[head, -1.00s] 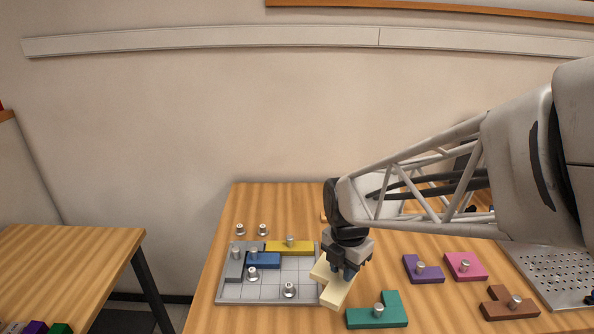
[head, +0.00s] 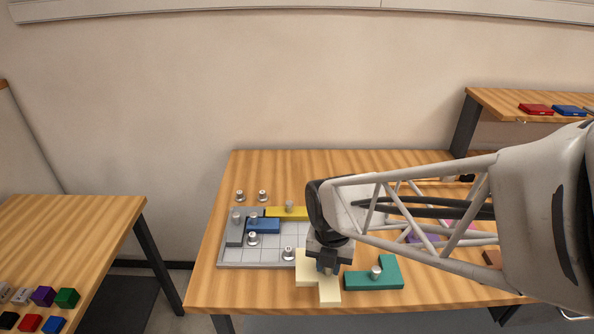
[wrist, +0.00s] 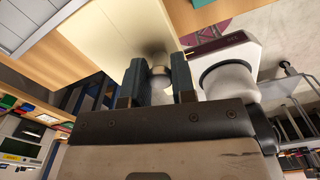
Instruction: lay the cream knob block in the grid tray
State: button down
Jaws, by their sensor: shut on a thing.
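The cream knob block (head: 328,288) is a stepped piece held by its knob in my gripper (head: 328,268). In the wrist view both fingers (wrist: 158,82) are shut around the knob, and the cream block (wrist: 115,40) fills the upper middle. The grid tray (head: 270,257) lies to the left of my gripper.
A teal block (head: 376,275) lies close to the right of the cream block. A purple block (head: 424,238) is partly behind my arm. Two metal knobs (head: 251,196) stand behind the tray. The tray's front middle cells are bare.

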jog(key=w+a, duration=0.1)
jog(key=w, duration=0.4)
jog(key=w+a+f, duration=0.1)
jog(key=w, duration=0.4)
jog(key=w+a, duration=0.2)
jog(key=w, duration=0.3)
jog(key=shift+w+f, duration=0.2)
jog(key=shift+w, duration=0.05)
jog(key=shift+f, duration=0.1)
jog(key=shift+f, duration=1.7)
jog(key=shift+f, duration=0.15)
jog(key=c, duration=0.9)
grip_release()
jog(key=shift+c, duration=0.2)
